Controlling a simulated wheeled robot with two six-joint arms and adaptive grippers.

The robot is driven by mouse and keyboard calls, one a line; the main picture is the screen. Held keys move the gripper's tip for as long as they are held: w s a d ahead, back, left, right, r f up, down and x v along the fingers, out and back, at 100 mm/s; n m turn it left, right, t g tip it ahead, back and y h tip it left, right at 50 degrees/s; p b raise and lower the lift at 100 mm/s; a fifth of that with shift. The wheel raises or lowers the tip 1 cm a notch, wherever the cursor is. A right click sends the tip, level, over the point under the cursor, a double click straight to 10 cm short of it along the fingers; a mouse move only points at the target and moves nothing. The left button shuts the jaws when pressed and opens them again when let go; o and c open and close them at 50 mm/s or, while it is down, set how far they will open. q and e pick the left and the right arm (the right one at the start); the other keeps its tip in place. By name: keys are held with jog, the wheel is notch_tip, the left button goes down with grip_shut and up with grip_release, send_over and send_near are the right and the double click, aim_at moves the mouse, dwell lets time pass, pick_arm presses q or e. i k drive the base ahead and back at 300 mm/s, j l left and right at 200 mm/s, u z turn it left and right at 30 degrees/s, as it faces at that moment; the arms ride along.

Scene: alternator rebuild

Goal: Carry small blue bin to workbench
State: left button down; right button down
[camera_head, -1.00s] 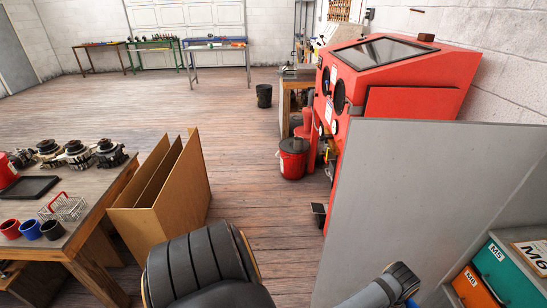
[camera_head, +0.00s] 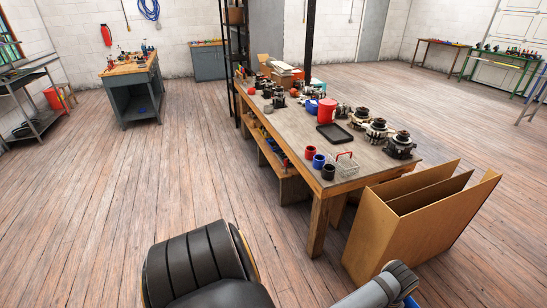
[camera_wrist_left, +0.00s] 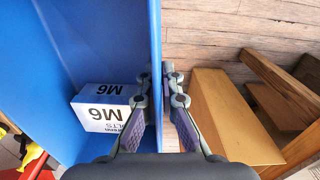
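The small blue bin (camera_wrist_left: 100,40) fills the left half of the left wrist view. A white box marked M6 (camera_wrist_left: 105,108) lies inside it. My left gripper (camera_wrist_left: 156,78) has one finger inside the bin and one outside, closed on its upright wall. In the head view, a long wooden workbench (camera_head: 350,184) stands ahead, with alternators, a red container and small cups on it. A second bench with a wooden top (camera_head: 130,66) stands at the far left.
A brown open-topped divided box (camera_head: 400,236) stands on the floor against the long bench's near right end. A black shelf post (camera_head: 232,60) rises behind the bench's far end. A grey side table (camera_head: 38,118) stands far left. The wooden floor at left is clear.

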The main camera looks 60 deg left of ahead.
aim_at(302, 134)
jog(key=j+u, duration=0.3)
jog(key=i+j+u, duration=0.15)
jog(key=j+u, duration=0.15)
jog(key=i+j, duration=0.15)
jog(key=j, duration=0.2)
jog(key=i+j, duration=0.1)
jog(key=j, duration=0.3)
jog(key=i+j, duration=0.15)
jog(key=j, duration=0.2)
jog(key=i+j, duration=0.15)
jog(key=j, duration=0.2)
jog(key=i+j, duration=0.1)
jog(key=j, duration=0.3)
jog(key=i+j, duration=0.15)
jog(key=j, duration=0.2)
jog(key=i+j, duration=0.15)
jog(key=j, duration=0.2)
